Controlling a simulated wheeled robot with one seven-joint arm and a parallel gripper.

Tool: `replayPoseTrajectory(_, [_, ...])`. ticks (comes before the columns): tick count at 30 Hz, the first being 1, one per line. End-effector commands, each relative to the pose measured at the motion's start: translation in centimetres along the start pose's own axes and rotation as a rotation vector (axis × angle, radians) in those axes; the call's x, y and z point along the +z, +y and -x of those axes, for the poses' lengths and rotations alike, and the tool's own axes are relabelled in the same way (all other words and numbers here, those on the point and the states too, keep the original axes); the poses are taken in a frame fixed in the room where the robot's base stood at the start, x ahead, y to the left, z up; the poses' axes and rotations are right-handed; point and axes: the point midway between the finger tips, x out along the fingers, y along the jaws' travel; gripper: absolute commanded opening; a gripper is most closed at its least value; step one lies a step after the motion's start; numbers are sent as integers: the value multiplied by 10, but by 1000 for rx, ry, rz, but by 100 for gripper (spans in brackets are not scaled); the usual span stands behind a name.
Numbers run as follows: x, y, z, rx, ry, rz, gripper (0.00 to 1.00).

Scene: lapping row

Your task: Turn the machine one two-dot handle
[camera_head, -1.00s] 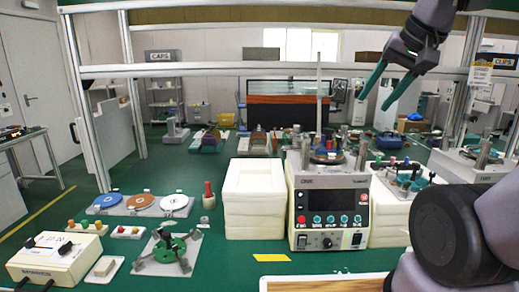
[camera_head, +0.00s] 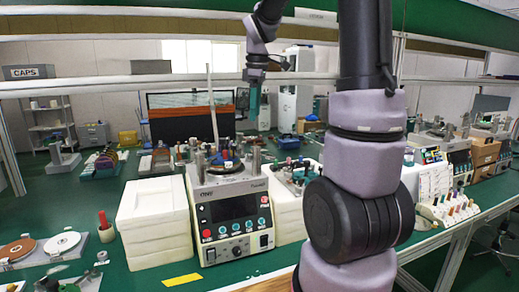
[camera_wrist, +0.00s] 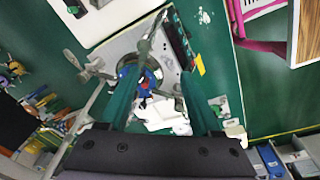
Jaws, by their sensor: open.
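A white lapping machine (camera_head: 236,215) with a dark display, a row of buttons and knobs stands on the green bench in the head view. A round plate with posts and small parts (camera_head: 226,165) is on its top. No handle with two dots can be made out. My gripper (camera_head: 254,108) hangs with teal fingers above and behind the machine, apart from it. In the wrist view my gripper (camera_wrist: 160,105) is open, and a round blue and red part (camera_wrist: 146,76) on a grey plate shows beyond and between its fingers.
Stacked white blocks (camera_head: 155,228) stand left of the machine, and another white stack (camera_head: 289,200) stands right of it. Coloured discs (camera_head: 62,241) and a red-topped peg (camera_head: 105,227) are at left. A rail crosses above the bench. More machines stand at right.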

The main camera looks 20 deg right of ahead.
Motion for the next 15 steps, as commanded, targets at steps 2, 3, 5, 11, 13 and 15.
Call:
replayPoseTrajectory(2, [-4, 18, -16, -37, -31, 113, 65])
replayPoseTrajectory(3, [-5, 24, -22, -50, -41, 162, 65])
replayPoseTrajectory(5, [-6, 31, -29, -69, -52, 221, 65])
replayPoseTrajectory(11, [-7, 39, -43, -92, -66, 299, 65])
replayPoseTrajectory(13, [-6, 38, -51, -92, -66, 300, 65])
replayPoseTrajectory(15, [-6, 37, -61, -93, -66, 299, 65])
